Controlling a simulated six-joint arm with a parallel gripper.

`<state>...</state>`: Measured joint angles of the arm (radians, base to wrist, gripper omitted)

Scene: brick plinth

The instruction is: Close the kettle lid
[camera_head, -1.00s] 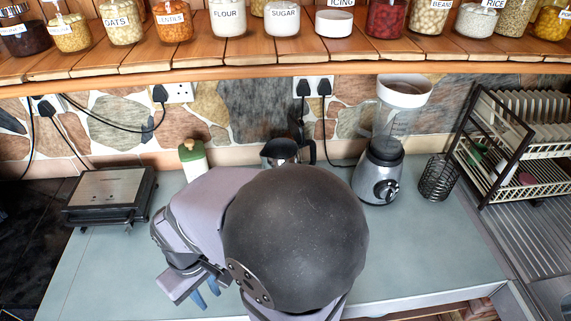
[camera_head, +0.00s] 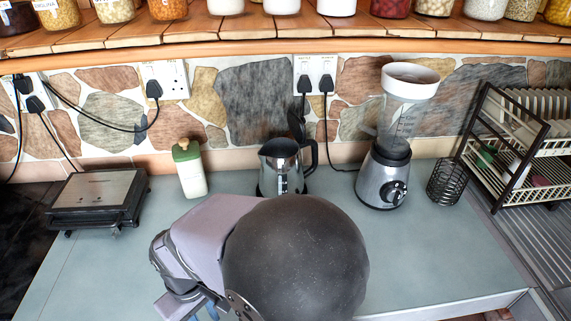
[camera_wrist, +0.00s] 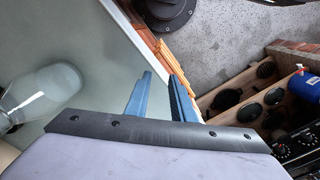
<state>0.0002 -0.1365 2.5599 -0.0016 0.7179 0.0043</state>
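The kettle (camera_head: 283,168) is silver with a black handle and stands upright on the counter near the back wall. Its dark lid (camera_head: 296,124) stands raised at the back of the open top. My gripper (camera_head: 207,311) is at the lower left of the head view, well in front of the kettle, partly cut off by the frame edge. In the wrist view, its two blue fingers (camera_wrist: 160,78) are apart with nothing between them. The kettle is not seen in the wrist view. My arm covers the counter's front middle.
A green-capped bottle (camera_head: 190,169) stands left of the kettle, and a grill (camera_head: 98,200) further left. A blender (camera_head: 388,150), a wire holder (camera_head: 446,182) and a dish rack (camera_head: 520,150) are to the right. A jar shelf (camera_head: 240,42) runs above.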

